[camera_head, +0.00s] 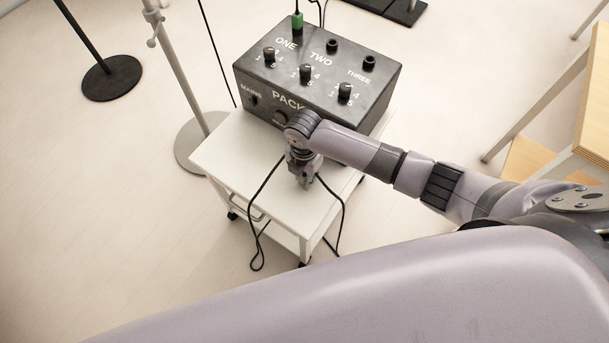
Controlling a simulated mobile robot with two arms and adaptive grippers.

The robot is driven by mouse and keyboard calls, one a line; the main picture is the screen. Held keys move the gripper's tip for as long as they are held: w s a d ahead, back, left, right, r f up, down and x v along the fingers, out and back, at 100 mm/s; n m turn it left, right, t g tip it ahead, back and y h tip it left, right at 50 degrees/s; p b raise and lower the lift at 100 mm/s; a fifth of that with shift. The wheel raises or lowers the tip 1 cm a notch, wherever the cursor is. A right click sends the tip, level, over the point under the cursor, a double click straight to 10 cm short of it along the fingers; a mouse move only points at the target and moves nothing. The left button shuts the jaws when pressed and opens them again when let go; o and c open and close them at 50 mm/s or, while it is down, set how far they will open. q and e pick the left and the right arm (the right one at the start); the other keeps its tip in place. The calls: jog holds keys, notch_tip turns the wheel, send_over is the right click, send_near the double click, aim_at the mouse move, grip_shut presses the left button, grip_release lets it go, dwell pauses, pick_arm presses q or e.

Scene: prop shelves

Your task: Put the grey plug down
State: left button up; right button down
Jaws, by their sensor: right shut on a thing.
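My right gripper (304,176) points down low over the white trolley top (235,160), in front of the dark pack box (350,75). It is shut on the grey plug, which is mostly hidden by the fingers and the wrist. A black cable (334,198) comes out at the gripper and hangs over the trolley's front edge. Another black cable (265,187) runs down on its left. I cannot tell whether the plug touches the trolley top. My left gripper is not in view.
Stand poles (178,75) rise left of the trolley, and a wooden table (596,115) stands at right. The trolley top's left part is clear.

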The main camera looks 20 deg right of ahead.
jog(key=shift+f, duration=0.15)
jog(key=c, duration=1.4)
grip_release()
notch_tip(320, 180, up, 12)
jog(key=shift+r+p, duration=0.2)
jog(key=shift+p, duration=0.55)
